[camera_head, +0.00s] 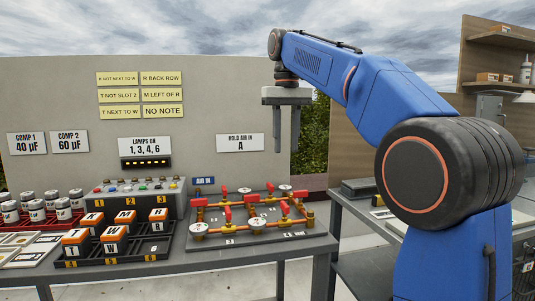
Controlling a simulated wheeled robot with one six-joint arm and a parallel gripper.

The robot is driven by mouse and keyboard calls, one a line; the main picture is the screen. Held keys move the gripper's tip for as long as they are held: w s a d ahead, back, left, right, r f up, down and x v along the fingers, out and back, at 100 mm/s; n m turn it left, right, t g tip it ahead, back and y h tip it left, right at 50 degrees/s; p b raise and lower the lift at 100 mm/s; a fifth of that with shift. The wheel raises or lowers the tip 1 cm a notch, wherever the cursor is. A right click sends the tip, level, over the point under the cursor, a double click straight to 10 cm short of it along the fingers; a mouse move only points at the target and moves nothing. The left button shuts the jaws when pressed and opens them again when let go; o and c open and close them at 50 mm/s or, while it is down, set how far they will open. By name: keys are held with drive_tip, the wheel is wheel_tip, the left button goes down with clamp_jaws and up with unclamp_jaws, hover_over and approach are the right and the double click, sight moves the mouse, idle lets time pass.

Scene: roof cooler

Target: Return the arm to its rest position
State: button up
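My blue arm (375,100) rises from the right and reaches left across the top of the view. My gripper (286,128) hangs pointing down at the end of the arm, above the right end of the workbench and in front of the grey panel's right edge. Its two fingers are apart, with nothing between them. It is well clear of the valve board (262,240) below it.
The bench holds a board of red-handled valves, a black rack (150,252) of orange-and-white blocks, a lamp box (130,197) and several capacitor cans (63,209). A second bench (355,212) stands behind right, near a wooden shelf (505,42). Air around the gripper is free.

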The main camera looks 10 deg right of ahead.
drive_tip(key=s+d+f+t, duration=0.2)
drive_tip(key=s+d+f, duration=0.1)
drive_tip(key=s+f, duration=1.3)
drive_tip(key=s+d+f+t, duration=0.2)
drive_tip(key=s+d+f, duration=0.2)
drive_tip(key=s+f, duration=1.2)
wheel_tip(320, 180, down, 5)
drive_tip(key=shift+f+m+t, duration=0.1)
drive_tip(key=shift+m+t, duration=0.2)
drive_tip(key=shift+t, duration=0.1)
drive_tip(key=shift+r, duration=0.2)
